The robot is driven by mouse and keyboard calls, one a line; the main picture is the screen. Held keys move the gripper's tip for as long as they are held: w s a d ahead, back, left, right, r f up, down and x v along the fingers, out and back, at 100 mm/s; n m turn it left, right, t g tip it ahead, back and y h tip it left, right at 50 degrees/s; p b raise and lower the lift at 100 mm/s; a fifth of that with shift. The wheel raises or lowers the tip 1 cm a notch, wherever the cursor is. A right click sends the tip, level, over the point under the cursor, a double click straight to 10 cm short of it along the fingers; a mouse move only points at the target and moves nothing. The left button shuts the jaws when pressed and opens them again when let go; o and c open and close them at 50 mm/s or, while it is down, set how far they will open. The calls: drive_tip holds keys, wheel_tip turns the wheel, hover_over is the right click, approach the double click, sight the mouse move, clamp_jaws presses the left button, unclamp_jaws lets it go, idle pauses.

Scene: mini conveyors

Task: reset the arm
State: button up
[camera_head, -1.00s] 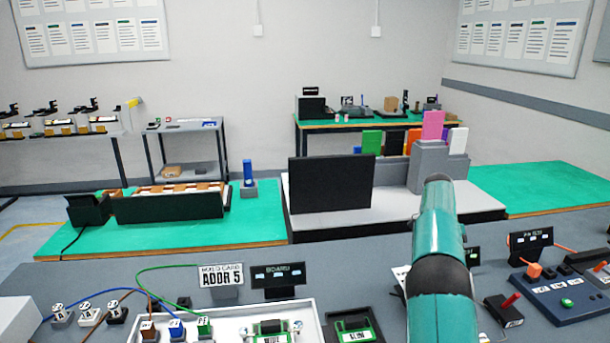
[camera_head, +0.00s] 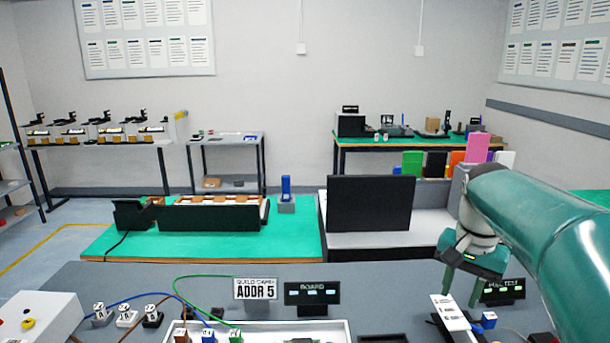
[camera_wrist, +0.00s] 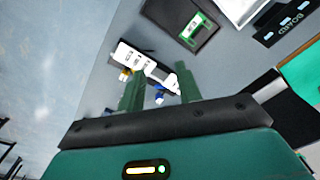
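My gripper (camera_head: 460,288) hangs pointing down at the right in the head view, above the front workbench. Its two green fingers are apart with nothing held between them. In the wrist view my gripper (camera_wrist: 157,80) also shows its fingers spread. A white labelled piece (camera_head: 450,312) lies below the fingers; it also shows in the wrist view (camera_wrist: 140,60). A small blue block (camera_head: 488,320) is next to it. My teal arm covers the right side of the head view.
A white tray (camera_head: 258,328) with coloured plugs and wires is at the bench front. Behind it stand an ADDR 5 sign (camera_head: 255,289) and a BOARD sign (camera_head: 312,293). A black panel (camera_head: 370,203) stands farther back. A dark tray with a green board (camera_wrist: 193,27) shows in the wrist view.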

drive_tip(key=s+a+f+n+t, duration=0.2)
drive_tip(key=s+a+n, duration=0.2)
drive_tip(key=s+a, duration=0.2)
drive_tip(key=s+a+f+n+t, duration=0.3)
drive_tip(key=s+a, duration=0.3)
drive_tip(key=s, duration=0.4)
drive_tip(key=shift+a+f+n, duration=0.25)
drive_tip(key=shift+a+n, duration=0.05)
drive_tip(key=shift+n, duration=0.2)
